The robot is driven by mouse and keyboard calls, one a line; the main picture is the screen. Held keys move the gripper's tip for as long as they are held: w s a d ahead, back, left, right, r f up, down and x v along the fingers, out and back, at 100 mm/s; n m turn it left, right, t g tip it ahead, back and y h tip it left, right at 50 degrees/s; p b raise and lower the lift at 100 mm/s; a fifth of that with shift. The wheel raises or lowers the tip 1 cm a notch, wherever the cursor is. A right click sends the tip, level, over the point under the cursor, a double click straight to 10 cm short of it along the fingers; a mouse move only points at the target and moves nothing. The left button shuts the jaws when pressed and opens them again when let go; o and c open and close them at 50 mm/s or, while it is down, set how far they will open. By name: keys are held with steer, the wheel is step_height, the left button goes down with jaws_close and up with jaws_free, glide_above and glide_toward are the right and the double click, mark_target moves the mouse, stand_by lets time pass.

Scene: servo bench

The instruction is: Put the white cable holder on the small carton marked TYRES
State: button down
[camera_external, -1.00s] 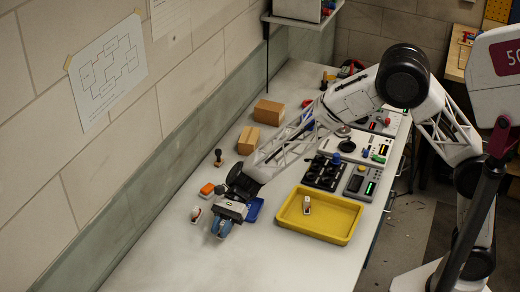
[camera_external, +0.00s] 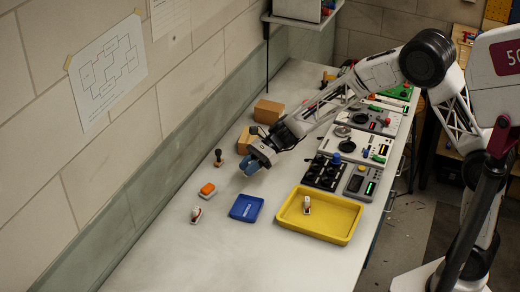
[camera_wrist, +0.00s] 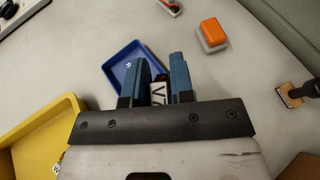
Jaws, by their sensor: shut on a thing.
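My gripper (camera_external: 252,166) is above the bench, just in front of the nearer brown carton (camera_external: 246,140). In the wrist view my gripper (camera_wrist: 160,65) is shut on a small white piece (camera_wrist: 158,92) with black marks, partly hidden between the blue fingers. It may be the white cable holder; I cannot tell for sure. A second brown carton (camera_external: 268,111) stands farther back. I cannot read TYRES on either one. A brown carton corner (camera_wrist: 302,168) shows at lower right in the wrist view.
A blue tray (camera_external: 246,207) and a yellow tray (camera_external: 344,226) holding a small white item (camera_external: 307,204) are on the bench. An orange-and-white block (camera_external: 207,190), another white item (camera_external: 195,214) and a stamp (camera_external: 218,157) stand at left. Panels line the right. The near bench is clear.

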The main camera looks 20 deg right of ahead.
steer(key=w+d+r+m+t, duration=0.1)
steer(key=w+d+t, duration=0.1)
steer(key=w+d, duration=0.3)
steer(key=w+d+r+m+t, duration=0.1)
steer(key=w+d, duration=0.4)
steer(key=d, duration=0.5)
steer(key=shift+w+d+m+t+y, duration=0.15)
steer(key=shift+w+m+t+y, duration=0.2)
steer(key=shift+m+t, duration=0.35)
steer(key=shift+r, duration=0.1)
glide_above(246, 137)
steer(key=shift+w+f, duration=0.15)
steer(key=shift+f, duration=0.55)
steer(key=shift+f, duration=1.8)
steer(key=shift+f, duration=0.1)
steer(key=c, duration=1)
jaws_free()
